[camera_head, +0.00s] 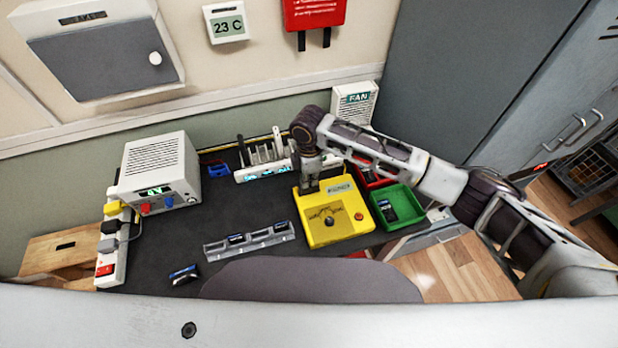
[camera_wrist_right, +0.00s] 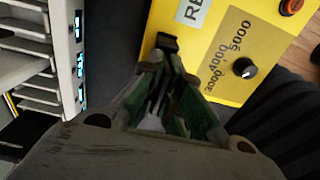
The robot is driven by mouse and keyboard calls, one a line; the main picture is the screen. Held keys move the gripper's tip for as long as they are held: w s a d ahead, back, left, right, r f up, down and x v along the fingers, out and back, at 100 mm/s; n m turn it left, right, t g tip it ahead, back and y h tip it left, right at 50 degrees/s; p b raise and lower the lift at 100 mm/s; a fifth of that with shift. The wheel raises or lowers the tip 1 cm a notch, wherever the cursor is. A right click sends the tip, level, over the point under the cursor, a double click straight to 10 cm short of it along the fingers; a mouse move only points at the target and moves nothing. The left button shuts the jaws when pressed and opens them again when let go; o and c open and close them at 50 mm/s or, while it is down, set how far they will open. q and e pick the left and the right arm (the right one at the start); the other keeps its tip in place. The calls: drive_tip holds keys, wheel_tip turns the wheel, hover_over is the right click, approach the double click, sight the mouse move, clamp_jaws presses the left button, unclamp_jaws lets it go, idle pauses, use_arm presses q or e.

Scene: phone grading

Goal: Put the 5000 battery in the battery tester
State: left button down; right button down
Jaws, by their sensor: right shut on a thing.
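The yellow battery tester (camera_head: 340,226) stands on the dark table, right of its middle. Its dial and the marks 3000, 4000 and 5000 show in the right wrist view (camera_wrist_right: 225,75). My right gripper (camera_head: 309,187) is over the tester's back left corner. In the wrist view the right gripper (camera_wrist_right: 165,80) is shut on a dark thing, probably a battery (camera_wrist_right: 167,42), whose end shows at the tester's left edge. Its label is hidden, and I cannot tell whether it sits in the tester. Other batteries (camera_head: 184,275) lie on the table and in a grey rack (camera_head: 215,250). My left gripper is out of view.
A green bin (camera_head: 412,200) holding a dark item and a red bin (camera_head: 363,180) stand right of the tester. A white slotted rack (camera_head: 245,175) is behind it. A power supply (camera_head: 160,165) and power strip (camera_head: 108,268) are at the left. The middle of the table is clear.

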drive_tip(key=shift+f, duration=0.1)
idle(0.4)
drive_tip(key=c, duration=1.6)
unclamp_jaws()
drive_tip(key=shift+o, duration=0.2)
drive_tip(key=shift+r, duration=6)
drive_tip(key=shift+f, duration=0.1)
